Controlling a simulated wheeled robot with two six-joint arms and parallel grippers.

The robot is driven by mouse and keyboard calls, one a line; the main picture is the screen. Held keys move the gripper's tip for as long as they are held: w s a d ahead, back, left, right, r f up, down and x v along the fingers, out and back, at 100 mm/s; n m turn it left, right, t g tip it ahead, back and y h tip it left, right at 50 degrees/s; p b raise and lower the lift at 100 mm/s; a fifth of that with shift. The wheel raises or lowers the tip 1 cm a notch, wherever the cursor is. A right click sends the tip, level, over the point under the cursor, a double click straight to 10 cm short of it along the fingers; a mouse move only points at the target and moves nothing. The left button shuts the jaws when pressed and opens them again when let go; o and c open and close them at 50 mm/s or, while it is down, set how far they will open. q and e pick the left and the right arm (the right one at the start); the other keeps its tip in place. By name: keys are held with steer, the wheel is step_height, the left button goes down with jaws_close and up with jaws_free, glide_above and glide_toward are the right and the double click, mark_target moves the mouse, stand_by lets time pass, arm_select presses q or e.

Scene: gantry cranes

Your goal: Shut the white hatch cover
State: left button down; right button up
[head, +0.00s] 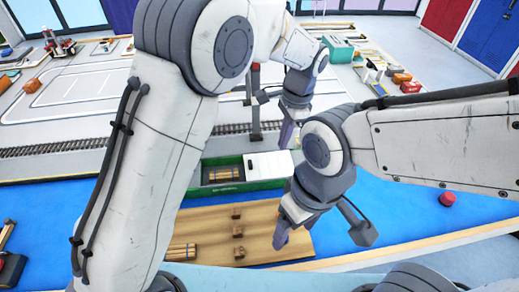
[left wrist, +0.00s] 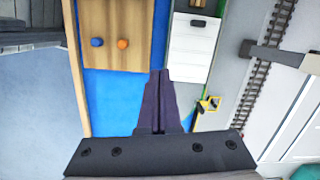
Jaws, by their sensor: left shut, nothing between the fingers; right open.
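The white hatch cover (head: 268,165) sits on the right part of the green hull (head: 236,188), beside an open dark hold with a tan bundle (head: 223,174) in it. In the left wrist view the cover (left wrist: 192,55) is a white ribbed panel with a dark handle (left wrist: 198,22). My left gripper (head: 285,138) is shut and empty by the cover's far side in the head view; its fingertips (left wrist: 161,73) point beside the cover in the wrist view. Whether they touch it I cannot tell. My right gripper (head: 282,238) is open over the wooden deck's right end.
The wooden deck (head: 205,222) with small posts and another bundle (head: 181,252) lies nearer me. Blue water (head: 400,215) surrounds the hull, with a red round object (head: 447,199) on the right. Rails (head: 50,149) run behind, near a crane leg (head: 255,105).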

arm_select(q)
steer(key=m+y, duration=0.1)
steer(key=m, duration=0.1)
glide_toward(256, 166)
steer(key=w+d+r, duration=0.1)
steer(key=d+r, duration=0.3)
steer(key=d, duration=0.1)
steer(key=p+x, duration=0.1)
steer(key=x, duration=0.2)
steer(key=p+x, duration=0.1)
steer(key=x, duration=0.3)
steer(key=p+x, duration=0.1)
steer(key=x, duration=0.2)
steer(key=shift+s+a+f, duration=0.1)
steer(key=shift+a, duration=0.2)
steer(key=shift+s+a+r+p, duration=0.15)
steer(key=shift+a+p, duration=0.15)
steer(key=shift+a, duration=0.3)
steer(key=shift+s+a+r+p, duration=0.1)
steer(key=shift+a+p, duration=0.15)
steer(key=shift+a, duration=0.35)
steer(key=shift+s+a+f, duration=0.1)
steer(key=shift+a+f, duration=0.1)
steer(key=shift+a, duration=0.35)
arm_select(e)
steer(key=shift+r, duration=2.35)
